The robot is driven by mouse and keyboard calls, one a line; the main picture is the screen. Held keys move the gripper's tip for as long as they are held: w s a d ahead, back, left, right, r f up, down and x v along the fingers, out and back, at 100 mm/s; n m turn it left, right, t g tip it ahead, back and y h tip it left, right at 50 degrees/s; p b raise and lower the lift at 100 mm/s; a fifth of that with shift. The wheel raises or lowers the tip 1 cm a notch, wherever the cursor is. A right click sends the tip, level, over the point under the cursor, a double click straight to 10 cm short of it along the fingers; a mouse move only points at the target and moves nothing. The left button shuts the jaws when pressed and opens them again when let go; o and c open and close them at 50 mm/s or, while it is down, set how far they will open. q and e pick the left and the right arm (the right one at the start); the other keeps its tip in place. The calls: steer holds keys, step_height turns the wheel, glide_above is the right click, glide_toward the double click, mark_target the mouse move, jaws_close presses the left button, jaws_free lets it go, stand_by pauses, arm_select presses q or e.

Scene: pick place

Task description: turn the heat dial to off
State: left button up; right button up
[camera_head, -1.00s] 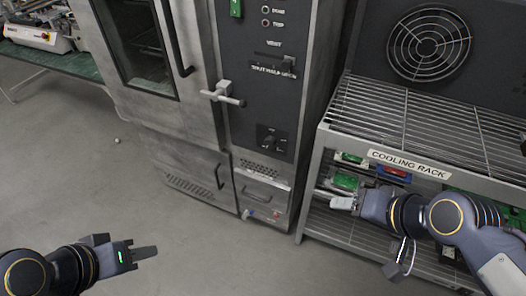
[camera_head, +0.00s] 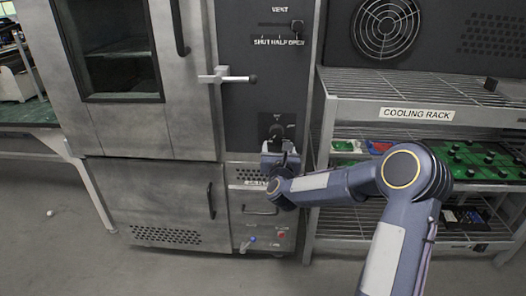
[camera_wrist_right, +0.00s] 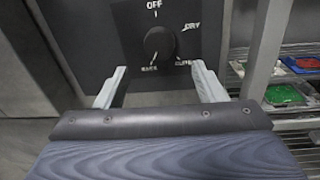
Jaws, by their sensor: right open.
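The heat dial (camera_wrist_right: 160,43) is a round black knob on a dark panel in the right wrist view. OFF is printed above it, DRY to the upper right, and two more labels sit below it. Its white mark points down toward the lower left label. The dial also shows small in the head view (camera_head: 276,131), just above my right gripper. My right gripper (camera_wrist_right: 158,82) is open. Its two fingers stand left and right of the dial and a little below it, with nothing between them. It also shows in the head view (camera_head: 279,150). My left gripper is out of view.
The cooling rack (camera_head: 350,107) stands right of the oven, with green and red items on its shelf. An oven door handle (camera_head: 228,78) sticks out above left of the dial. A vent lever (camera_head: 296,27) is higher up.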

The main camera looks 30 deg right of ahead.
mark_target(277, 134)
steer(key=x, duration=0.7)
steer(key=shift+w, duration=0.2)
steer(key=c, duration=1)
